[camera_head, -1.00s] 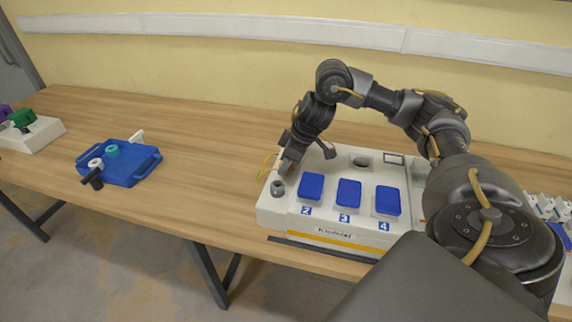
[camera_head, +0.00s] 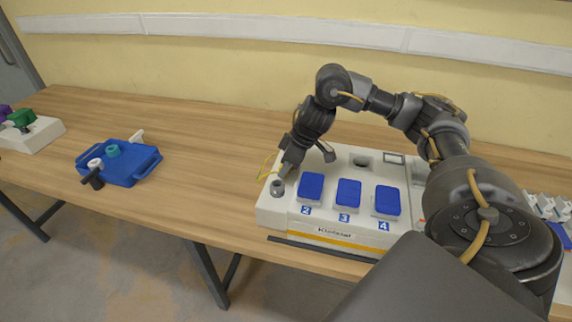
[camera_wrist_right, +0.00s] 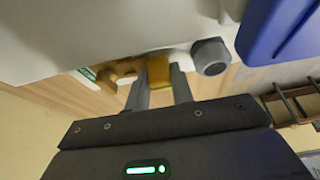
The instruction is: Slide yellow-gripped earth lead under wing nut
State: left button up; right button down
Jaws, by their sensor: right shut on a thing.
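Just left of the grip is a brass-coloured piece (camera_wrist_right: 118,71) that looks like the wing nut, close to the box side. I cannot tell whether the lead's end is under it. A thin yellow loop (camera_head: 267,166) shows beside the gripper in the head view. My left gripper is not in view.
A grey knob (camera_head: 277,187) stands close to the gripper, and also shows in the wrist view (camera_wrist_right: 211,56). Several blue covers (camera_head: 311,186) sit on the box. A blue tray (camera_head: 130,179) lies to the left, with bare table between.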

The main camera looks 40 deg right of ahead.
dwell(0.3)
jog(key=shift+w+p, duration=0.1)
jog(key=shift+p, duration=0.3)
jog(key=shift+w+d, duration=0.1)
jog(key=shift+d, duration=0.1)
jog(key=shift+w+d+f, duration=0.1)
jog(key=shift+w+d, duration=0.25)
jog(key=shift+d, duration=0.15)
jog(key=shift+w+d, duration=0.1)
jog(key=shift+d, duration=0.05)
dwell(0.4)
jog(key=shift+w+d+p, duration=0.3)
jog(key=shift+d+p, duration=0.05)
jog(key=shift+d, duration=0.05)
